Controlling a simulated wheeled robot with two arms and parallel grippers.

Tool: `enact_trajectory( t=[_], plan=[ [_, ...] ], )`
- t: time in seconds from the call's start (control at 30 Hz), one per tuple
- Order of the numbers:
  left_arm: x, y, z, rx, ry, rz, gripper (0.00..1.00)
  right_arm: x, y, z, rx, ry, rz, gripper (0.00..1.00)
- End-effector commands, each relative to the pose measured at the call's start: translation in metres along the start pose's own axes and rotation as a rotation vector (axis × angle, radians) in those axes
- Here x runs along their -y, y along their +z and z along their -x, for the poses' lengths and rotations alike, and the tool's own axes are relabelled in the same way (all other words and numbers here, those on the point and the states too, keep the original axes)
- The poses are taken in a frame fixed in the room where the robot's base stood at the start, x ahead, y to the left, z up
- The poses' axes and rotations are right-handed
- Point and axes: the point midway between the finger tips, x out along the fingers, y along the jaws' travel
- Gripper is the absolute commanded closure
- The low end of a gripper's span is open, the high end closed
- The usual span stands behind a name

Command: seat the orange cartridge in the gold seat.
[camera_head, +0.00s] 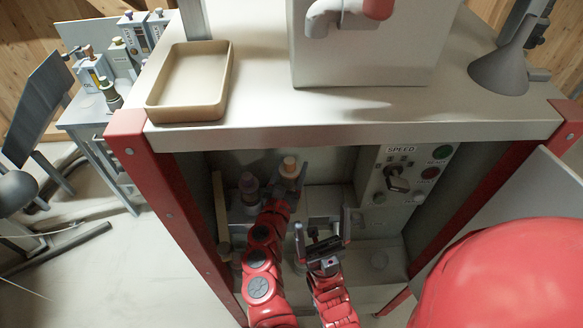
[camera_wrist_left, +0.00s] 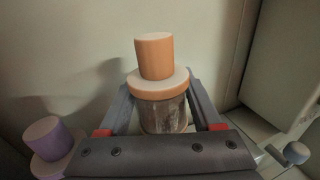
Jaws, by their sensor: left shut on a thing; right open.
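The orange cartridge (camera_head: 289,165) is inside the cabinet bay, near its back wall. In the left wrist view it stands roughly upright, with an orange knob and collar (camera_wrist_left: 155,55) over a clear, greyish body. My left gripper (camera_head: 287,181) is shut on it, with one finger on each side of the body below the collar. My right gripper (camera_head: 322,226) is open and empty, lower and to the right in the bay. I cannot make out the gold seat, and the cartridge's lower end is hidden by my left gripper.
A purple-topped cartridge (camera_head: 249,186) stands just left of my left gripper; it also shows in the left wrist view (camera_wrist_left: 47,140). A control panel (camera_head: 398,178) is on the right. Red posts frame the bay. A tan tray (camera_head: 188,114) sits on top.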

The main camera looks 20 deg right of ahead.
Motion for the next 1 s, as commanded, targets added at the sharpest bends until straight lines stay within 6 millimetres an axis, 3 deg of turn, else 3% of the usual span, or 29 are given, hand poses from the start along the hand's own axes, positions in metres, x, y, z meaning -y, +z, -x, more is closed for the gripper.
enact_trajectory(
  t=[1.0],
  plan=[
    [0.000, -0.026, 0.000, 0.001, 0.001, 0.001, 0.97, 0.001, 0.004, 0.024, 0.000, 0.000, 0.000, 0.04]
  ],
)
